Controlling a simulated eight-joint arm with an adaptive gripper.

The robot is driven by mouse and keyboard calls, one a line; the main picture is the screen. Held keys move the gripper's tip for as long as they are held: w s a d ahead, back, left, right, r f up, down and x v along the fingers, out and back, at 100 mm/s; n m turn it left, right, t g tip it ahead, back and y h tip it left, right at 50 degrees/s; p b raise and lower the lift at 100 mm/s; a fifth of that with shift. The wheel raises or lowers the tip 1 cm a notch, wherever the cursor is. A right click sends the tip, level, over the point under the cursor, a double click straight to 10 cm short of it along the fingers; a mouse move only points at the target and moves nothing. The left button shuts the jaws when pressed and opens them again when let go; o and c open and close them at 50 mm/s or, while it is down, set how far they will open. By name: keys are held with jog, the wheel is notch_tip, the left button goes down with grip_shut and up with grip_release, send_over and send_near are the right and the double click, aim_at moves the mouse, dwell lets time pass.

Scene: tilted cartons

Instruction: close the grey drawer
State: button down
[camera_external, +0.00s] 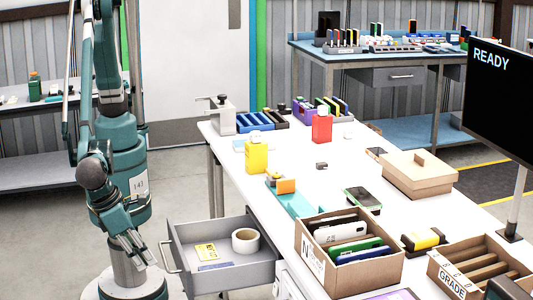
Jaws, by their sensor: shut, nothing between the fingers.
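The grey drawer (225,277) is pulled out from under the white-topped table, at its near left end. Its bar handle (168,258) faces left, toward my arm. A white tape roll (245,241) and a yellow card (207,252) lie inside it. My gripper (147,260) points downward just left of the handle and appears apart from it, though the depth gap is hard to judge. It is shut and holds nothing.
On the table (227,165) stand a yellow bottle (257,156), a red bottle (322,128), an open carton of phones (365,274), a lidded box (420,175) and a tilted carton (488,270). A monitor (500,100) stands at right.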

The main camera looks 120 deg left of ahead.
aim_at(262, 267)
jog(key=shift+f, duration=0.15)
dwell(0.3)
jog(key=w+a+f+b, duration=0.3)
jog(key=w+a+f, duration=0.2)
jog(key=f, duration=0.4)
jog(key=shift+w+a, duration=0.2)
jog(key=shift+w, duration=0.1)
dwell(0.5)
jog(key=w+a, duration=1.8)
jog(key=a, duration=0.1)
jog(key=shift+w, duration=0.4)
jog(key=shift+w+a, duration=0.1)
jog(key=shift+a, duration=0.05)
